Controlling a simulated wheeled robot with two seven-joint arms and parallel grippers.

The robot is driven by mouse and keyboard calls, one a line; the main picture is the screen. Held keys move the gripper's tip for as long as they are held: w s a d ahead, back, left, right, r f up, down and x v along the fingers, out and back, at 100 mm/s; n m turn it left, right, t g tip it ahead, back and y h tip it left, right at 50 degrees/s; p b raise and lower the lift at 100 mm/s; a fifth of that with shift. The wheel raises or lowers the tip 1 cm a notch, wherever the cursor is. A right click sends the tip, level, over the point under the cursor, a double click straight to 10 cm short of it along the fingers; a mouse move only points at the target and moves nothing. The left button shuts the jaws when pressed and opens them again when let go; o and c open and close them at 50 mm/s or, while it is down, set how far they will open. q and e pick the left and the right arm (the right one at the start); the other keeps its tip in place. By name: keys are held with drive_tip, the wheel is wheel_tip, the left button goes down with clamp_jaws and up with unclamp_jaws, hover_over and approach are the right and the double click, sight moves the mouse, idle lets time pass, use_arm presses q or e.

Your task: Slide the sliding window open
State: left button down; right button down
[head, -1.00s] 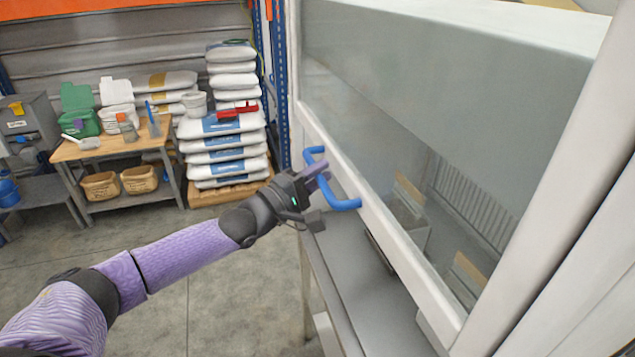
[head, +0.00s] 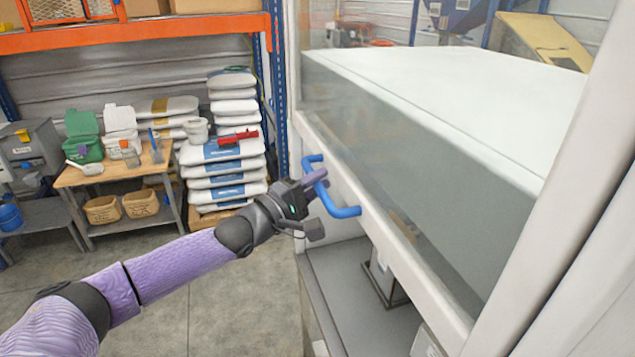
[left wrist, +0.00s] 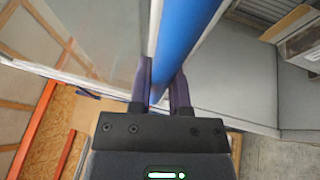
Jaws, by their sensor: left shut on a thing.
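The sliding window (head: 395,245) is a clear pane with a white bottom rail, on the right in the head view. A blue bar handle (head: 345,211) is fixed to the rail near its left end. My left gripper (head: 314,180) is shut around the handle bar. In the left wrist view, the blue handle (left wrist: 187,35) runs between the two dark fingers (left wrist: 161,80). An open gap shows under the rail, with a grey surface (head: 350,285) inside. The fingers hide part of the handle. My right gripper is not in view.
A white upright post (head: 560,200) stands at the right. A stack of sacks (head: 225,160) and a wooden bench (head: 110,172) with tubs stand behind at the left. The grey floor (head: 225,300) by my left arm is clear.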

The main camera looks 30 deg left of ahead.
use_arm(q)
drive_tip(key=c, duration=0.6)
unclamp_jaws()
drive_tip(key=shift+s, duration=0.1)
drive_tip(key=shift+s+a+f, duration=0.15)
drive_tip(key=shift+s+f, duration=0.05)
drive_tip(key=shift+s, duration=0.1)
drive_tip(key=p+v, duration=0.1)
drive_tip(key=v, duration=0.8)
drive_tip(key=shift+r, duration=0.1)
